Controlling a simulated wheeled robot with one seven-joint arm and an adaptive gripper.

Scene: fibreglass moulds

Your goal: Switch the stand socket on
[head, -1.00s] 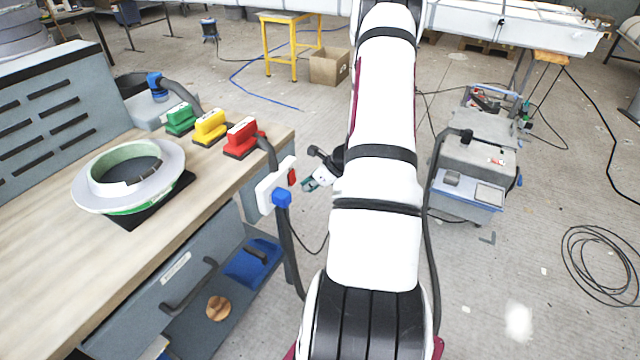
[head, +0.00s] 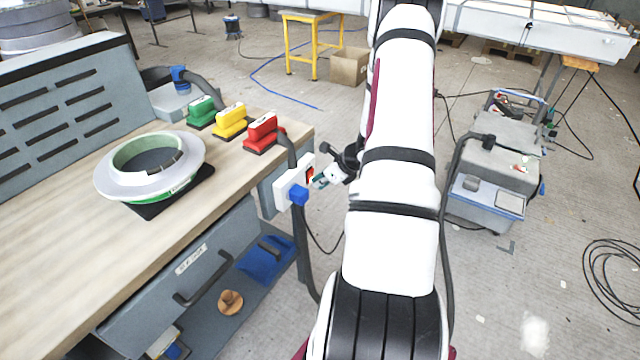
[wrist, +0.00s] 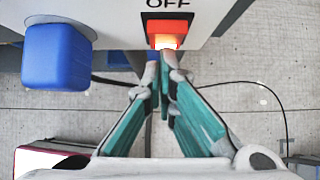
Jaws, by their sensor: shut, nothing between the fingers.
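The stand socket (head: 284,191) is a white box at the bench's right end. It carries a red rocker switch (head: 310,174) and a blue plug (head: 299,196). In the wrist view the socket (wrist: 115,18) fills the top, with the word OFF above the switch (wrist: 168,27). The lower part of the switch glows bright orange. My gripper (head: 317,183) is shut and empty, pointing at the switch. In the wrist view its teal-padded fingers (wrist: 163,62) meet at the switch's lower edge. I cannot tell whether they touch it.
The wooden bench (head: 60,240) stands left, holding green, yellow and red sanding blocks and a ring mould (head: 150,170). A dark hose (head: 301,240) hangs below the socket. A grey wheeled machine (head: 495,165) stands right. The floor between is mostly clear.

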